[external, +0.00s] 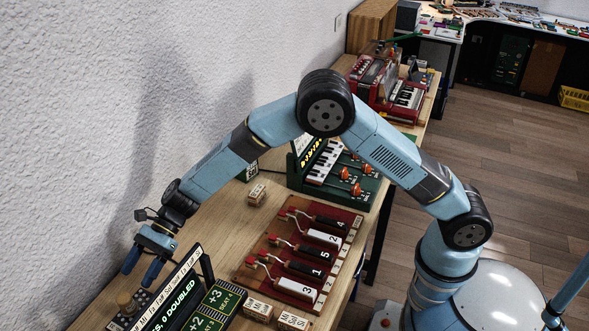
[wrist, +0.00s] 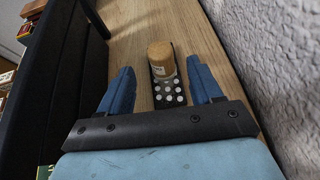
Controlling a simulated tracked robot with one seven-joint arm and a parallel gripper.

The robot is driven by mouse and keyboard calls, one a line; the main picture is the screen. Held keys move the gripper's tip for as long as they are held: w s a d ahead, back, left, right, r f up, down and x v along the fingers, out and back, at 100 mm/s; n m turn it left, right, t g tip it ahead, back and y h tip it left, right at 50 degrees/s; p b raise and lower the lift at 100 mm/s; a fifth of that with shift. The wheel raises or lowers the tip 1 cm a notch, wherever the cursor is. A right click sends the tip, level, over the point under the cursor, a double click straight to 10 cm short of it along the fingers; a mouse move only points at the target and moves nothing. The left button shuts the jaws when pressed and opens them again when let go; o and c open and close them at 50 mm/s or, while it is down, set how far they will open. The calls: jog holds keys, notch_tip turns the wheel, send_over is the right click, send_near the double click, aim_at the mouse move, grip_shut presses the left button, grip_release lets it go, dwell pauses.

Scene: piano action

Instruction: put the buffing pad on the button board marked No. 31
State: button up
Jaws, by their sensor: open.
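My gripper (external: 140,264) is open, low over the left end of the wooden bench, beside the black display. In the wrist view its two blue fingers (wrist: 161,66) are spread apart. Between them a short round tan-topped piece (wrist: 160,55) with a pale label stands on or against a black button board (wrist: 168,92) with white buttons. The piece also shows in the external view (external: 126,302). It may be the buffing pad; its label is too small to read. I cannot make out No. 31 on the board. Nothing is held.
The black display (external: 172,295) with lit text stands close to my gripper. A red board (external: 243,275) carries several numbered rollers. Small labelled blocks (external: 257,194) lie on the bench. A green keyboard device (external: 328,160) stands behind, and the white wall runs along the left.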

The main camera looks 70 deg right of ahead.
jog(key=v, duration=0.5)
jog(key=shift+d+r, duration=0.15)
jog(key=shift+d, duration=0.15)
jog(key=s+d+r+n+h, duration=0.5)
jog(key=s+d+r+n, duration=0.5)
jog(key=s+d+r, duration=0.95)
jog(key=s+d+n+t+h, duration=0.4)
jog(key=s+d+n+h, duration=0.3)
jog(key=s+d, duration=1.4)
jog(key=s+n, duration=0.2)
jog(key=s, duration=0.3)
jog(key=shift+d+h, duration=0.4)
